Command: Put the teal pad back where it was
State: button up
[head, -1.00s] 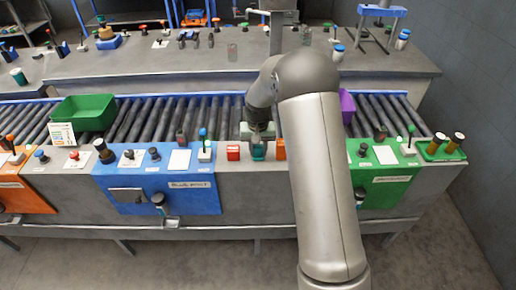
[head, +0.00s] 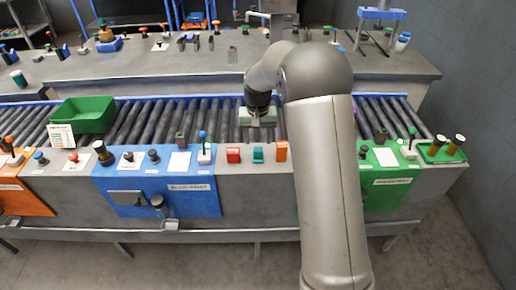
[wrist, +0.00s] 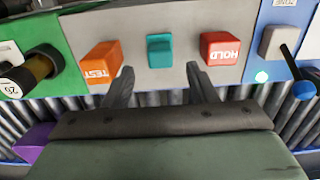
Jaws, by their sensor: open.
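The teal pad (head: 257,155) sits on the grey front ledge of the conveyor, between a red block (head: 233,155) on its left and an orange block (head: 281,151) on its right. In the wrist view the teal pad (wrist: 160,52) stands between the orange block marked TEST (wrist: 101,62) and the red block marked HOLD (wrist: 220,48), apart from both. My gripper (wrist: 159,78) is open and empty, its fingers pointing toward the pad with a gap before it. In the head view my gripper (head: 257,122) is over the rollers, behind the pad.
A green bin (head: 84,113) rests on the rollers at left. The blue panel (head: 155,185) with knobs and a lever is left of the blocks, the green panel (head: 385,185) right. A purple object (wrist: 35,142) is near the rollers in the wrist view. The ledge around the pad is narrow.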

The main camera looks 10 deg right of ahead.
aim_at(258, 150)
jog(key=s+r, duration=0.7)
jog(key=r, duration=0.2)
jog(key=s+f+n, duration=0.1)
jog(key=s+n, duration=0.1)
jog(key=s, duration=2.5)
jog(key=shift+s+a+f+n, duration=0.15)
jog(key=shift+a+f+n, duration=0.15)
jog(key=shift+a+f, duration=0.1)
